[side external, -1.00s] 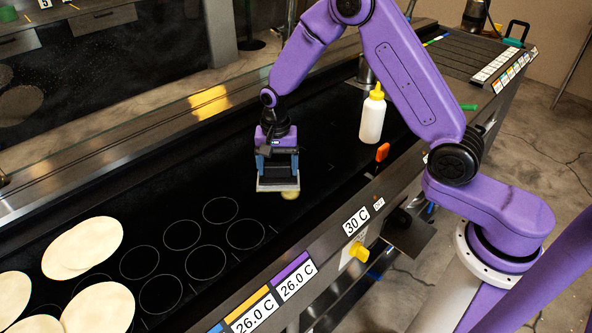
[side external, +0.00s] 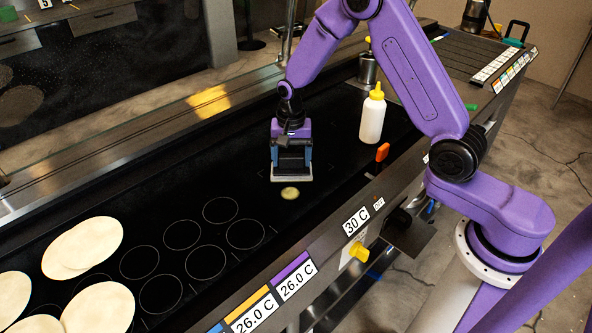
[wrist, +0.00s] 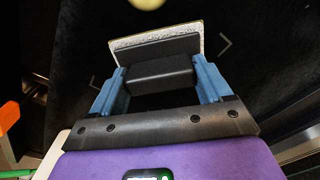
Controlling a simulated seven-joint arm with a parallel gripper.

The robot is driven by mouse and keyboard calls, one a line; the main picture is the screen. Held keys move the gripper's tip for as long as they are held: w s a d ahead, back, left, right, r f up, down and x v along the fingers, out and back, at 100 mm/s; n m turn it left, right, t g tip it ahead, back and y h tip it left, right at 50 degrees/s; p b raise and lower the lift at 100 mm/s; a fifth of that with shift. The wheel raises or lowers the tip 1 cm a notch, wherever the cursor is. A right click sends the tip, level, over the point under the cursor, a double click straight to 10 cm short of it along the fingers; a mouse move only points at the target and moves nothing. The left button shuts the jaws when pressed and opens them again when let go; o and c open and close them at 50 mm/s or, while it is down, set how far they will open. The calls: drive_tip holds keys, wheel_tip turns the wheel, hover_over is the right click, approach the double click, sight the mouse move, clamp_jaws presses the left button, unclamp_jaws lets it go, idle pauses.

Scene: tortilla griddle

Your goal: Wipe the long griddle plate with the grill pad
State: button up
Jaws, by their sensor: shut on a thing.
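My gripper (side external: 291,168) is shut on the grill pad's dark handle block (wrist: 160,74), with a blue finger on each side. The grill pad (side external: 291,179) is a flat light-edged slab below the fingers, and its pale edge also shows in the wrist view (wrist: 155,40). It is low over the black griddle plate (side external: 345,165); I cannot tell whether it touches. A small yellowish round spot (side external: 290,194) lies on the plate just in front of the pad. It also shows at the top edge of the wrist view (wrist: 147,3).
A yellow-capped white bottle (side external: 372,117) stands right of my gripper, near an orange item (side external: 382,152) on the front edge. Several tortillas (side external: 98,309) lie at the left, beside printed circles (side external: 246,235). The plate between is clear. A raised glass-edged rail (side external: 150,150) runs along the back.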

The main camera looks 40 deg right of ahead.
drive_tip(key=shift+s+d+f, duration=0.1)
drive_tip(key=shift+a, duration=0.2)
drive_tip(key=shift+s+d, duration=0.4)
drive_tip(key=shift+d, duration=0.3)
drive_tip(key=shift+s+d, duration=0.4)
drive_tip(key=shift+d, duration=0.35)
drive_tip(key=shift+s+d, duration=0.4)
drive_tip(key=shift+d, duration=0.3)
drive_tip(key=shift+s+d, duration=0.3)
drive_tip(key=shift+d, duration=0.4)
drive_tip(key=shift+s+d, duration=0.35)
drive_tip(key=shift+d, duration=0.3)
drive_tip(key=shift+s+d, duration=0.3)
drive_tip(key=shift+d, duration=0.4)
drive_tip(key=shift+s+a, duration=0.1)
drive_tip(key=shift+a, duration=0.3)
drive_tip(key=shift+a, duration=0.55)
